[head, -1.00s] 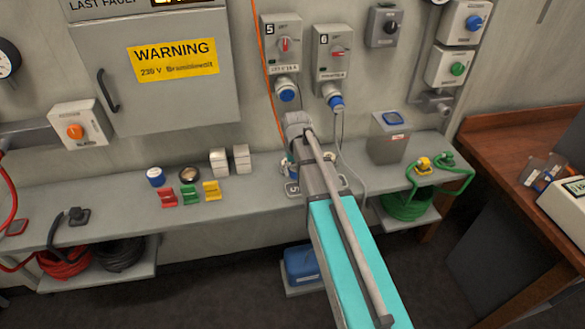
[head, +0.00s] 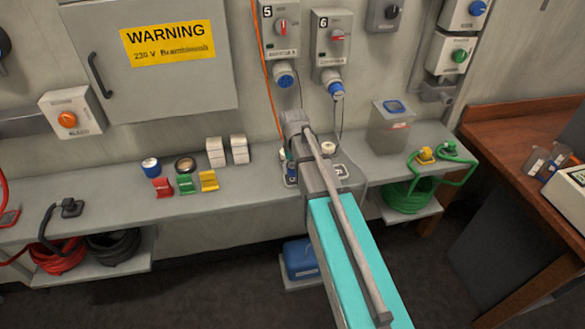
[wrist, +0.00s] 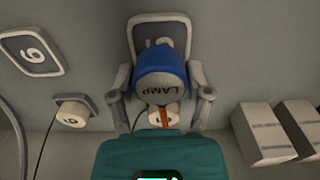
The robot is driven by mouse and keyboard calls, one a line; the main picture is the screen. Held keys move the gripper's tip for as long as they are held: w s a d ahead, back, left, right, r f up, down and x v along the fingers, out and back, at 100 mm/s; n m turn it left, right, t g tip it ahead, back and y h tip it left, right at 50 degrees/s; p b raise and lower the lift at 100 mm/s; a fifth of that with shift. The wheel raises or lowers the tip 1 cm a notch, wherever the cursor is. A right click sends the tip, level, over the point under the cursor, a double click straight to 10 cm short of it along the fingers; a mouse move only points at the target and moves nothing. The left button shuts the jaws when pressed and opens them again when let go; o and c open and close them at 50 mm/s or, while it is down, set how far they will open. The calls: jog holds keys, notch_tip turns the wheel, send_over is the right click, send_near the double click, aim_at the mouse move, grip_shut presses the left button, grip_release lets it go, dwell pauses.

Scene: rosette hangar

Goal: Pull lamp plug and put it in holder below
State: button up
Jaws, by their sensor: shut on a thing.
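The blue lamp plug (wrist: 160,62), with a grey end marked LAMP, sits between the two grey fingers of my gripper (wrist: 160,84) in the wrist view. My gripper is shut on it. An orange piece (wrist: 165,118), likely its cord, shows below the plug. The plug is over a number plate (wrist: 180,22) on the bench, its number mostly covered. A pale holder (wrist: 154,116) is partly visible under the plug; whether they touch I cannot tell. In the head view my arm hides most of the gripper; a bit of blue (head: 292,169) shows beside it.
Socket box 5 (head: 281,30) and box 6 (head: 335,45) hang above; a blue plug (head: 336,89) is in box 6. Beside my gripper are plate 6 (wrist: 36,48) and its pale round holder (wrist: 72,111). White blocks (wrist: 258,135) stand to the right in the wrist view.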

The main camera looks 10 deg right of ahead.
jog(key=shift+f+b, duration=0.65)
jog(key=shift+f, duration=0.25)
jog(key=shift+f+b, duration=0.5)
dwell(1.7)
jog(key=o, duration=1.4)
jog(key=shift+c, duration=0.2)
jog(key=shift+r, duration=0.1)
